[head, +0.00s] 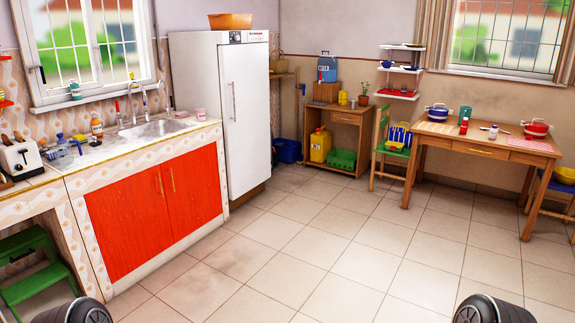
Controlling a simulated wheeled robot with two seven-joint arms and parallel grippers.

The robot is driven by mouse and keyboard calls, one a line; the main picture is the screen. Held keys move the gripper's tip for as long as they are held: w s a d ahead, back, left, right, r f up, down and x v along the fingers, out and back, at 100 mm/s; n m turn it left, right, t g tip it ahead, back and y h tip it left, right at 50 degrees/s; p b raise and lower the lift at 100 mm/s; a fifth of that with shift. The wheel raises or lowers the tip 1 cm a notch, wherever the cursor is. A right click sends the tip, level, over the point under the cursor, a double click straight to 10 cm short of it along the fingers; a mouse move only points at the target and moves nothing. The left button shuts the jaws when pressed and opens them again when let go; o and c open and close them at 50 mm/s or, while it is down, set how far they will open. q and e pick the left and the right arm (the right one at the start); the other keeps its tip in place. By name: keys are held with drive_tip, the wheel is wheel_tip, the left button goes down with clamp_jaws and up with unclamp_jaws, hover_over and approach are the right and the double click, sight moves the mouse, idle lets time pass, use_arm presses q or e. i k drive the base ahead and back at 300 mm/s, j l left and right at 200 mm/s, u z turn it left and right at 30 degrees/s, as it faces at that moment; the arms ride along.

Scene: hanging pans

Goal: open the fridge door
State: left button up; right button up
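The white fridge (207,110) stands against the back wall at the left, beyond the end of the counter. Its door (246,120) faces right and looks shut. A thin vertical handle (234,100) runs along the door's left side, at upper-middle height. Neither gripper is in view. Only dark rounded parts of my own body show at the bottom edge, left and right, far from the fridge.
A counter with a sink (153,130) and red cabinet doors (160,215) runs along the left, up to the fridge. An orange container (230,21) sits on the fridge. A wooden table (482,143) and chairs stand at the right. The tiled floor (300,235) between is clear.

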sight(244, 74)
drive_tip(key=i+z, duration=0.15)
drive_tip(key=i, duration=3.3)
drive_tip(key=i+l+u, duration=0.1)
drive_tip(key=i, duration=0.75)
drive_tip(key=i+l, duration=0.1)
drive_tip(key=i, duration=0.7)
drive_tip(key=i+l+u, duration=0.1)
drive_tip(key=i, duration=0.7)
